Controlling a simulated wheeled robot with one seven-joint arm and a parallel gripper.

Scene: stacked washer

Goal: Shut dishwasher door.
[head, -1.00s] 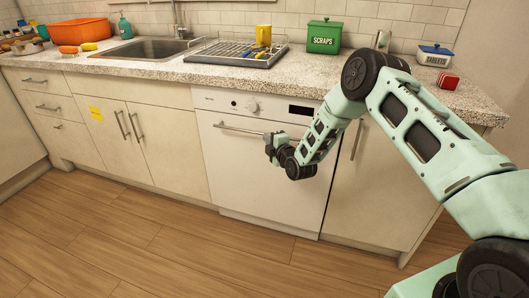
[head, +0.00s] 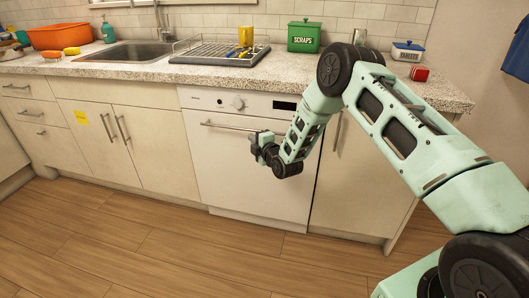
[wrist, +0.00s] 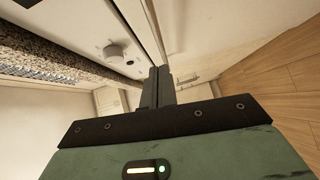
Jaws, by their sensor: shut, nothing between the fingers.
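The white dishwasher door (head: 240,180) stands upright under the counter and looks flush with the cabinets beside it. Its bar handle (head: 222,126) runs across the top, below a control panel with a round knob (head: 239,104). My gripper (head: 256,140) is in front of the upper door, by the handle's right end. Its fingers are shut and empty; I cannot tell whether they touch the door or handle. In the wrist view the shut fingers (wrist: 157,80) point along the front, with the knob (wrist: 113,52) to their left. My arm hides part of the door's right side.
The counter above holds a sink (head: 128,54), a dish rack (head: 220,53), a green scraps box (head: 304,37) and a tablets box (head: 408,51). A blue cloth (head: 518,50) hangs at the right. The wooden floor (head: 150,240) in front is clear.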

